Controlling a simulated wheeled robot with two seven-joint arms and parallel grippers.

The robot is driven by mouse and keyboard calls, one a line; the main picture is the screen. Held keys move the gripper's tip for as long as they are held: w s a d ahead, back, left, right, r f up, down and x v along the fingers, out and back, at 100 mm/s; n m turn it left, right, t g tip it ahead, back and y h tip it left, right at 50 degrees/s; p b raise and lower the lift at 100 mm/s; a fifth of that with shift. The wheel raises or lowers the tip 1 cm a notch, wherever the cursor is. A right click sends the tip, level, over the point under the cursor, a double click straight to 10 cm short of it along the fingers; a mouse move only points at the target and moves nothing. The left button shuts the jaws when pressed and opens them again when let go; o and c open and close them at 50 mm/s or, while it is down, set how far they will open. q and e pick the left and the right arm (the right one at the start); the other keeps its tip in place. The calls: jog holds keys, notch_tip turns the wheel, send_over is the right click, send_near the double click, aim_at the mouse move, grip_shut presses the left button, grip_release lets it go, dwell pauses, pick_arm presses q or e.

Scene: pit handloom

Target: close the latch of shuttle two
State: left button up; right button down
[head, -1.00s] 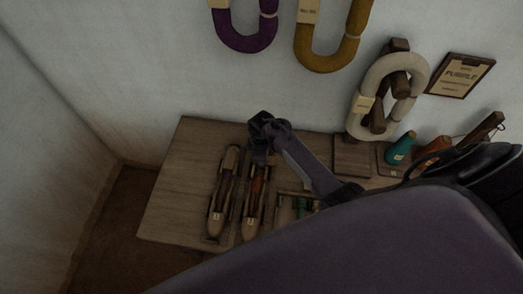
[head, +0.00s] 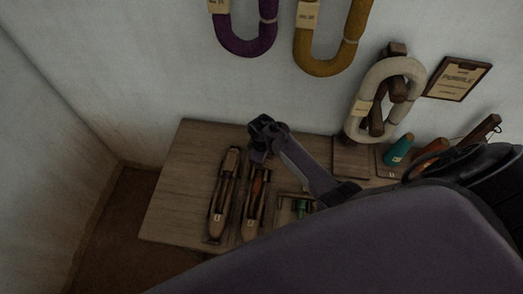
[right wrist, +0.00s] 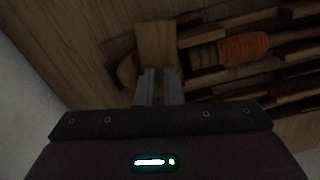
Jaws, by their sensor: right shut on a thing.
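Two long wooden shuttles lie side by side on the table. The right-hand one (head: 250,222), with an orange-wound bobbin (head: 257,186), has my right gripper (head: 259,157) at its far end. The other shuttle (head: 217,220) lies to its left. The number tags are too small to read surely. In the right wrist view my right gripper (right wrist: 159,80) is shut on a flat wooden latch piece (right wrist: 156,42) at the shuttle's end. The orange bobbin (right wrist: 243,47) lies between the shuttle's side walls. My arm partly hides the far end in the head view. My left gripper is not in view.
The wooden table (head: 180,180) has free room left of the shuttles. A small tray with green pieces (head: 301,207) sits to the right. A teal cone (head: 398,149) and an orange one (head: 432,150) stand near the wall, below a cream yarn hank (head: 357,112).

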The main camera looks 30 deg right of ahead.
jog(key=m+p, duration=0.1)
jog(key=m, duration=0.2)
jog(key=shift+a+r+m, duration=0.1)
jog(key=shift+m, duration=0.3)
jog(key=m+p, duration=0.1)
jog(key=m, duration=0.2)
jog(key=shift+m, duration=0.3)
jog(key=m+p, duration=0.1)
jog(key=m, duration=0.2)
jog(key=shift+m, duration=2.5)
jog(key=c, duration=1.8)
grip_release()
jog(key=shift+r+p, duration=0.95)
jog(key=shift+r, duration=2.85)
